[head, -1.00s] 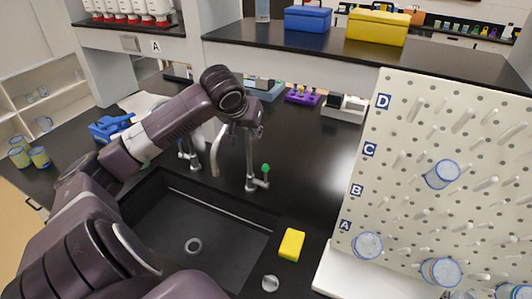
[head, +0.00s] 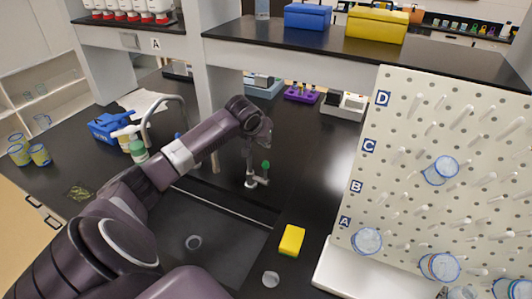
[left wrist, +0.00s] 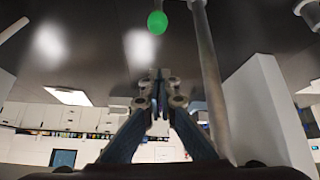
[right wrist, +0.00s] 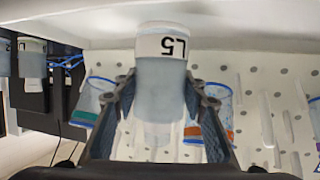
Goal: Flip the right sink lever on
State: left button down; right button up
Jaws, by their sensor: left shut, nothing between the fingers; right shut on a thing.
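The right sink tap (head: 250,183) stands behind the sink, partly hidden by my left arm. Its lever has a green knob (head: 266,165) on the tap's right side. The knob also shows in the left wrist view (left wrist: 157,22). My left gripper (left wrist: 158,82) is shut and empty, pointing toward the tap. In that view the knob appears just beyond the fingertips with a visible gap, and a metal post (left wrist: 208,75) rises to the right.
The black sink (head: 215,245) lies below the tap. A yellow sponge (head: 291,240) lies on its right rim. A pegboard (head: 400,180) with hanging beakers stands to the right. Another gooseneck tap (head: 150,112) and bottles (head: 138,150) are at the left. The counter right of the knob is clear.

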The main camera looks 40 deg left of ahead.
aim_at(266, 174)
jog(key=shift+w+f, duration=0.1)
pick_arm(q)
jog(key=shift+s+d+f, duration=0.1)
jog(key=shift+f, duration=1.35)
jog(key=shift+d+f, duration=0.1)
jog(key=shift+f, duration=1.3)
jog(key=shift+f, duration=0.1)
pick_arm(e)
jog(key=shift+d, duration=0.1)
